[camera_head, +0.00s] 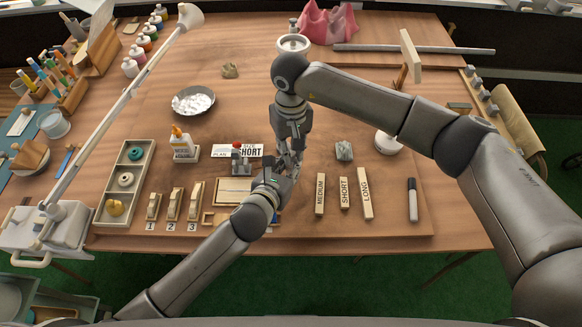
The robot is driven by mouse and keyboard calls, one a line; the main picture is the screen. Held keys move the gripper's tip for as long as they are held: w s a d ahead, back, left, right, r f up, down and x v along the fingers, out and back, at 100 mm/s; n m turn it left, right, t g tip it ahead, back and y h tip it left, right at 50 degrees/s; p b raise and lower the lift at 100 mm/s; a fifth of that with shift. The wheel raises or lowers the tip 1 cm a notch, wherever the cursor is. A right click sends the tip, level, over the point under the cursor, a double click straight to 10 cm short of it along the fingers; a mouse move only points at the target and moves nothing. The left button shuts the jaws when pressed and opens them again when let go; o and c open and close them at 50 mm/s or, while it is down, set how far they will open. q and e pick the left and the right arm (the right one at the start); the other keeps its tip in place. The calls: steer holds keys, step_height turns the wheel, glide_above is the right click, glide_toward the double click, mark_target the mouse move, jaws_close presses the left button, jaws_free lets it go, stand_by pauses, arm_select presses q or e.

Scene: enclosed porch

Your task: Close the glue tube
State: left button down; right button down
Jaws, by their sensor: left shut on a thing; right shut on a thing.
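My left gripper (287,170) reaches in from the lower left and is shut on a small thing. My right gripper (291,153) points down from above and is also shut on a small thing. The fingertips meet closely above the table's middle, and the fingers hide most of what they hold. I cannot make out a glue tube or its cap there, nor whether the two held things touch. A white glue bottle (183,147) with an orange tip stands upright on a small wooden base, left of the grippers.
Blocks marked MEDIUM (320,194), SHORT (344,193) and LONG (366,193) lie to the right, with a black marker (412,199). A compartment tray (103,206) and a lamp (130,95) are at left. The table's back middle is fairly clear.

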steer(key=shift+m, duration=1.7)
steer(key=c, duration=1.4)
jaws_free()
steer(key=shift+r, duration=2.3)
